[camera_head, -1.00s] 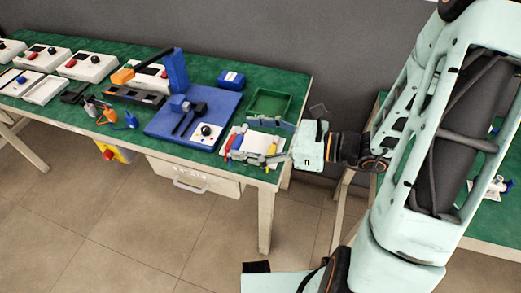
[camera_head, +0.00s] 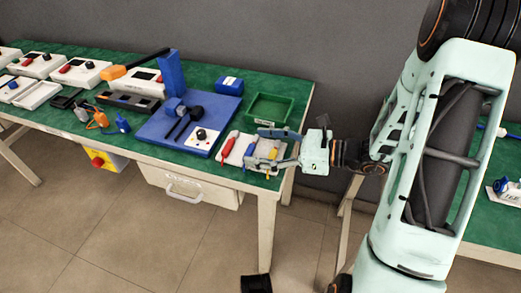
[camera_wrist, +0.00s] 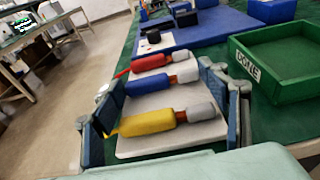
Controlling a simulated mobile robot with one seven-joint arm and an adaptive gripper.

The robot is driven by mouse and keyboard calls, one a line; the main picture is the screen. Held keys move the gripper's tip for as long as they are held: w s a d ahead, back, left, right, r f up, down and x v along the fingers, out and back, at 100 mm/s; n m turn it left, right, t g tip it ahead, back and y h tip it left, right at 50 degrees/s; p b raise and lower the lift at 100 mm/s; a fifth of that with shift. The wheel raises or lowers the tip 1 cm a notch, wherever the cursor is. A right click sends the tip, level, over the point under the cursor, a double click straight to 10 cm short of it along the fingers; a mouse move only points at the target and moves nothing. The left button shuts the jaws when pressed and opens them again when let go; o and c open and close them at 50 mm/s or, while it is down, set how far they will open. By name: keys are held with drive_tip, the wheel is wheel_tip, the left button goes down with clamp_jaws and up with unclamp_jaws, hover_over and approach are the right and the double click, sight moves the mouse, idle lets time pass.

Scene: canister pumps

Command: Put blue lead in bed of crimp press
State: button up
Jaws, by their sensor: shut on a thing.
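The blue lead (camera_wrist: 147,84) has a blue body, a brown band and a grey end, and lies between red and yellow leads. It shows small in the head view (camera_head: 249,149). My gripper (camera_wrist: 155,82) has its fingertips at the two ends of the blue lead, shut on it lengthwise; a clear lift off the white board cannot be told. In the head view my gripper (camera_head: 252,148) is over the board. The blue crimp press (camera_head: 173,74), with an orange-ended lever, stands to the left on a blue base (camera_head: 150,130); its bed is hard to make out.
The yellow lead (camera_wrist: 150,121) lies between my fingers, nearer the wrist; the red lead (camera_wrist: 150,63) lies beyond. Both are on the white board (camera_wrist: 150,145). A green "DONE" tray (camera_wrist: 250,75) stands close to the right finger.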

drive_tip(key=shift+f, duration=0.15)
drive_tip(key=o, duration=0.9)
drive_tip(key=shift+o, duration=0.2)
